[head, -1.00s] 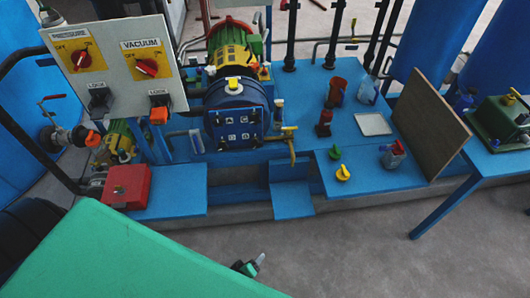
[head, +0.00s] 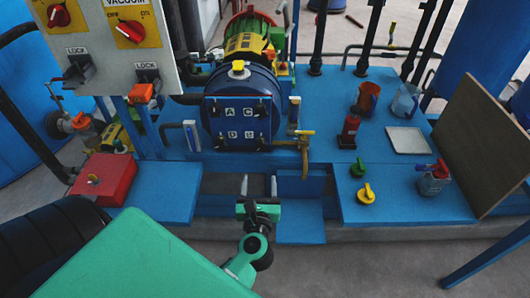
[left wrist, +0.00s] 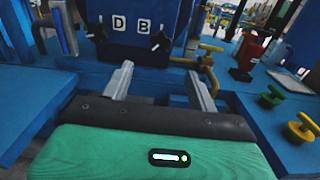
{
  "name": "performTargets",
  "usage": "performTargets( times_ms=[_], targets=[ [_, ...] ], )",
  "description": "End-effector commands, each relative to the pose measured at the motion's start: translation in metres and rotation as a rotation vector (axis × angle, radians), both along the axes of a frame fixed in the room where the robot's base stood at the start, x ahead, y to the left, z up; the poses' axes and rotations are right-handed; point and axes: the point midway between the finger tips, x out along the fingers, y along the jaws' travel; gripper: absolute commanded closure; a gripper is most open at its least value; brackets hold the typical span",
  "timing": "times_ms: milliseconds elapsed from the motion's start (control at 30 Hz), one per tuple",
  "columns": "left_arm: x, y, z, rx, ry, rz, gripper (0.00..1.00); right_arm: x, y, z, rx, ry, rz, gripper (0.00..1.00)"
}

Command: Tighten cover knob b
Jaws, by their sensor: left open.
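The round blue autoclave cover (head: 239,85) carries a plate with labels A, C, D and B. Cover knob b (left wrist: 160,41) is a small dark knob beside label B at the plate's lower right in the left wrist view; in the head view it is too small to make out its angle. My left gripper (head: 258,187) is open and empty, below and in front of the plate. In the left wrist view its two grey fingers (left wrist: 160,72) point toward the cover, apart from the knob. My right gripper is out of view.
A yellow valve (head: 304,135) on a brass pipe stands right of the cover. Yellow (head: 366,194) and green (head: 358,168) knobs sit on the blue bench at right. A red box (head: 104,179) is at left, and the switch panel (head: 108,40) hangs upper left.

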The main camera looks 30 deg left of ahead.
Motion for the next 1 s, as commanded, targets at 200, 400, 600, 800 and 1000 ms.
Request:
performTargets(
  times_ms=[200,400,600,800,1000],
  targets=[
    [0.026,0.015,0.003,0.005,-0.001,-0.001,0.41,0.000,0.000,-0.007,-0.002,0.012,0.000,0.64],
    [0.061,0.036,0.003,0.008,0.000,-0.003,0.41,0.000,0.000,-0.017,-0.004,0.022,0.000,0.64],
    [0.091,0.055,0.002,0.008,0.002,-0.003,0.41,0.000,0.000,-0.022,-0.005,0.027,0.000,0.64],
    [0.110,0.066,0.001,0.008,0.003,-0.003,0.41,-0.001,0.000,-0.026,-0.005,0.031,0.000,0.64],
    [0.115,0.070,0.001,0.007,0.002,-0.003,0.41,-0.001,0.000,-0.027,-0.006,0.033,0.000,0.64]
  ],
)
